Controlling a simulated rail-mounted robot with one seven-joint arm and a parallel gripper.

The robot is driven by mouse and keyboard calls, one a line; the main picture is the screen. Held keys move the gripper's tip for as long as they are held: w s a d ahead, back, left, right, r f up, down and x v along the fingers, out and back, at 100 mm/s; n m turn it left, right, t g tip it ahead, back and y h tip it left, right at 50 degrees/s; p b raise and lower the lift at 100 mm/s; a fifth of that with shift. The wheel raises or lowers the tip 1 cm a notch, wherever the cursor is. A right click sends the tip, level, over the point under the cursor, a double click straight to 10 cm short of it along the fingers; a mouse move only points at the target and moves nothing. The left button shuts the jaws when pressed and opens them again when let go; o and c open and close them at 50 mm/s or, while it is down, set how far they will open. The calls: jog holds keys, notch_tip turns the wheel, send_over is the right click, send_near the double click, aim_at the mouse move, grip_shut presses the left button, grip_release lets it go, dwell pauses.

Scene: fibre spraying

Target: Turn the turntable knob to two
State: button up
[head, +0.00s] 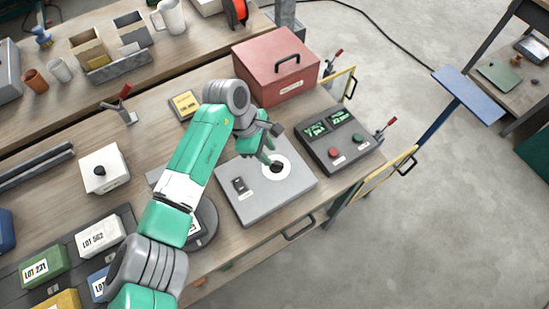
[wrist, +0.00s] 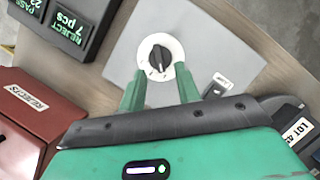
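The turntable knob is a black knob (head: 277,167) on a round white dial, set in a flat light-grey panel (head: 245,208) on the bench. In the wrist view the knob (wrist: 160,57) shows whole, with small marks on the dial that are too small to read. My gripper (head: 268,158) is above the panel, close to the dial. In the wrist view my gripper (wrist: 159,71) is open, its two green fingers apart at the lower left and lower right of the dial. Nothing is between the fingertips. I cannot tell their exact height over the panel.
A small dark switch (head: 239,185) sits on the same panel. Right of it stands a dark control box (head: 340,155) with green displays and two buttons. A red rejects box (head: 275,70) stands behind. A round grey device (head: 205,225) is partly hidden by my arm.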

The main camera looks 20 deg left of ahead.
aim_at(276, 163)
jog(key=x, duration=0.5)
jog(key=shift+w+b, duration=0.1)
jog(key=shift+b, duration=0.25)
grip_shut()
